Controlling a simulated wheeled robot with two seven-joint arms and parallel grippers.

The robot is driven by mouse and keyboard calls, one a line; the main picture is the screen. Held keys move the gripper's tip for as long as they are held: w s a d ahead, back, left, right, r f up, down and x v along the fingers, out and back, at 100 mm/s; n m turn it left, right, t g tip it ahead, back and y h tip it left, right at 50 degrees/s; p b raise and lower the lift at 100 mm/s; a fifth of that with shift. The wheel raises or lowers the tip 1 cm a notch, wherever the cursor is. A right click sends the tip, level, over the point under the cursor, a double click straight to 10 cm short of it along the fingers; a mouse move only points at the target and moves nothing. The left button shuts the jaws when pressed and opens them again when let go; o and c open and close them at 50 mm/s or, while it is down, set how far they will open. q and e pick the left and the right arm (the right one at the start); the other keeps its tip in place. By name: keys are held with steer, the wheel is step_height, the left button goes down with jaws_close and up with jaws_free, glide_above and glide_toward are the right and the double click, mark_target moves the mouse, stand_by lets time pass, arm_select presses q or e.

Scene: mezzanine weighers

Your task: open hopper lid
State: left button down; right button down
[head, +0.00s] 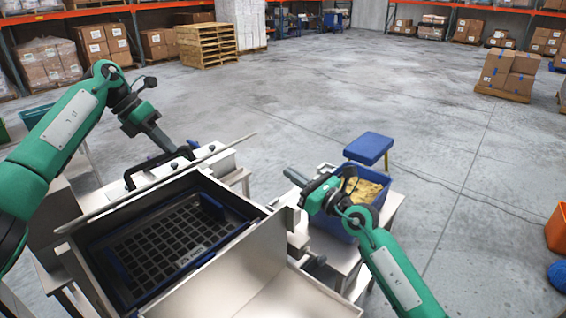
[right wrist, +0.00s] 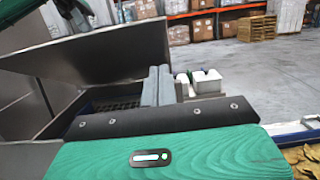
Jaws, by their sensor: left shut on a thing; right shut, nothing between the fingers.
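The steel hopper (head: 82,262) is open in the head view, with a black grid (head: 160,243) inside. Its lid (head: 100,208) stands raised along the far side, seen nearly edge-on; it shows as a tilted steel plate in the right wrist view (right wrist: 85,52). A black bar handle (head: 128,180) is on the lid's far side. My left gripper (head: 172,147) is shut on the handle, though the contact is partly hidden. My right gripper (head: 291,177) is shut and empty beyond the hopper's right end; its grey fingers also show in the right wrist view (right wrist: 158,85).
A blue bin (head: 340,222) of yellow pieces stands on a steel table close to my right gripper. A blue-topped stool (head: 369,147) is behind it. A steel panel (head: 245,265) rises at the hopper's near side. The floor beyond is clear up to pallets and racks.

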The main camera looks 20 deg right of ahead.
steer(key=r+x, duration=0.2)
steer(key=x, duration=0.9)
steer(key=shift+w+r, duration=0.15)
steer(key=shift+r, duration=0.3)
